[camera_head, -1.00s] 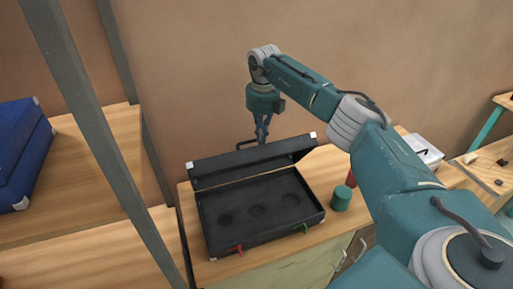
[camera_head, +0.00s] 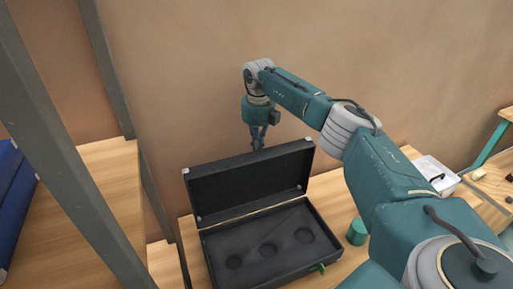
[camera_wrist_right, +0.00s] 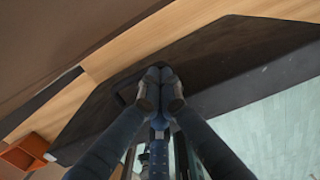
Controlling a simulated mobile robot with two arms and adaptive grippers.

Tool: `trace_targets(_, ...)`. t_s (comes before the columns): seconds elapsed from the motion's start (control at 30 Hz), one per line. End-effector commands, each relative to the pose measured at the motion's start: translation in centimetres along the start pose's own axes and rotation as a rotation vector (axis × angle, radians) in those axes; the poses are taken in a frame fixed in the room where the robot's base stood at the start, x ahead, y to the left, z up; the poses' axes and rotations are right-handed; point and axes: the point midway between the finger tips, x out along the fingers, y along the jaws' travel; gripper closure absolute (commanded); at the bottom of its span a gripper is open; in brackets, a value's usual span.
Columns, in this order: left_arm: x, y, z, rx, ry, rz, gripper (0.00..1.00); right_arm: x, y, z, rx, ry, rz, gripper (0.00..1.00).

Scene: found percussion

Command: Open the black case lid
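The black case (camera_head: 262,232) sits on a wooden worktop, its tray with round recesses uncovered. Its lid (camera_head: 250,178) stands up steeply at the back, leaning a little backward. My right gripper (camera_head: 258,142) reaches down behind the lid's upper edge; its fingertips are hidden there in the head view. In the right wrist view, the right gripper's fingertips (camera_wrist_right: 161,78) are together at the lid's dark handle (camera_wrist_right: 120,86), which they seem to grip. A green latch (camera_head: 318,268) shows on the case's front edge. My left gripper is out of view.
A green cylinder (camera_head: 357,232) stands right of the case. A white box (camera_head: 436,176) lies farther right. A blue case (camera_head: 14,215) is at the left, beyond a grey post (camera_head: 72,150). A brown wall (camera_head: 200,60) rises behind the worktop.

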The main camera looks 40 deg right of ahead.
Motion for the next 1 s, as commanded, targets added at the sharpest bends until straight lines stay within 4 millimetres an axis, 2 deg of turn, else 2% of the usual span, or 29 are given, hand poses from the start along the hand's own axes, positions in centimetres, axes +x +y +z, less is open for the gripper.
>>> trace_targets(0.33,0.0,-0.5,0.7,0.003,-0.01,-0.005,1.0,0.1,-0.1,-0.1,0.001,0.003,-0.003,1.0)
trace_targets(0.47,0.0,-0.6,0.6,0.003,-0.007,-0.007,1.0,-0.5,-0.1,0.0,0.001,0.0,-0.002,1.0)
trace_targets(0.57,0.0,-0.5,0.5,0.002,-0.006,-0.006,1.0,-1.8,-0.1,0.0,0.001,-0.001,-0.001,1.0)
trace_targets(0.8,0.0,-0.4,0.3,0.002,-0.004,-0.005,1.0,-7.0,0.0,0.1,0.0,-0.003,0.0,1.0)
trace_targets(1.0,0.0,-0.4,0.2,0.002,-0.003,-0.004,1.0,-10.4,0.0,0.0,0.001,-0.001,-0.001,1.0)
